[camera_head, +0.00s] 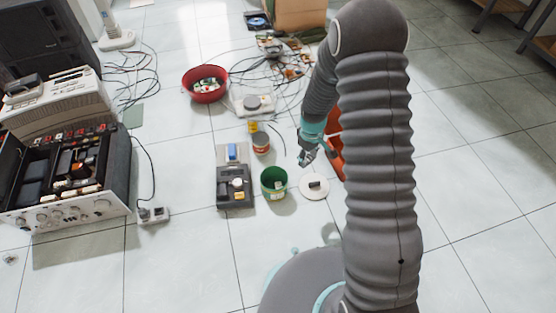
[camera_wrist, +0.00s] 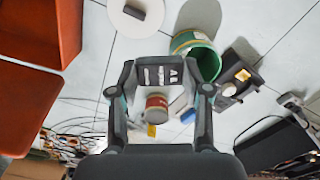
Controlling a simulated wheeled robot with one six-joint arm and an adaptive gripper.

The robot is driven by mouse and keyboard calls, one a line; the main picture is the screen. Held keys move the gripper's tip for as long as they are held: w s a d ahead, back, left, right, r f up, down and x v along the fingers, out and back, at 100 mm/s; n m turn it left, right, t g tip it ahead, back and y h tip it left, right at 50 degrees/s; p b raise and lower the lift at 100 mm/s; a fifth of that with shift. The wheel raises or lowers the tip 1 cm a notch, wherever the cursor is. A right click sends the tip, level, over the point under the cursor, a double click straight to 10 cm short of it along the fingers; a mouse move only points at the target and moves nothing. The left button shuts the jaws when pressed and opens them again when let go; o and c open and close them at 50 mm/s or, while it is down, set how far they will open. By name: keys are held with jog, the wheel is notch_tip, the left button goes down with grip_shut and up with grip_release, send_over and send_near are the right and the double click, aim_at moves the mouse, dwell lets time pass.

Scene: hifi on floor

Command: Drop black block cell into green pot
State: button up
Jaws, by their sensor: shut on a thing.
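My gripper (camera_head: 308,156) hangs above the floor behind and to the right of the green pot in the head view. In the wrist view, my gripper (camera_wrist: 160,75) is shut on a dark block with pale markings, which I take for the black block cell (camera_wrist: 160,72). The hold is too small to make out in the head view. The green pot (camera_head: 268,190) stands upright on the floor, with a small pale item inside. It also shows in the wrist view (camera_wrist: 208,62), beyond the right finger. My gripper is apart from the pot.
A white disc (camera_head: 306,193) with a small dark block (camera_head: 314,184) lies right of the pot. A dark grey device (camera_head: 234,200) stands left of it. A red-brown can (camera_head: 261,147) is behind, and an orange bin (camera_head: 336,150) is beside my arm. A red bowl (camera_head: 204,94) and cables lie farther back.

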jog(key=w+a+f+n, duration=0.1)
jog(key=a+f+n, duration=0.8)
jog(key=f+n, duration=0.3)
jog(key=shift+a, duration=0.4)
jog(key=shift+w, duration=0.1)
jog(key=o, duration=1.2)
notch_tip(320, 180, up, 12)
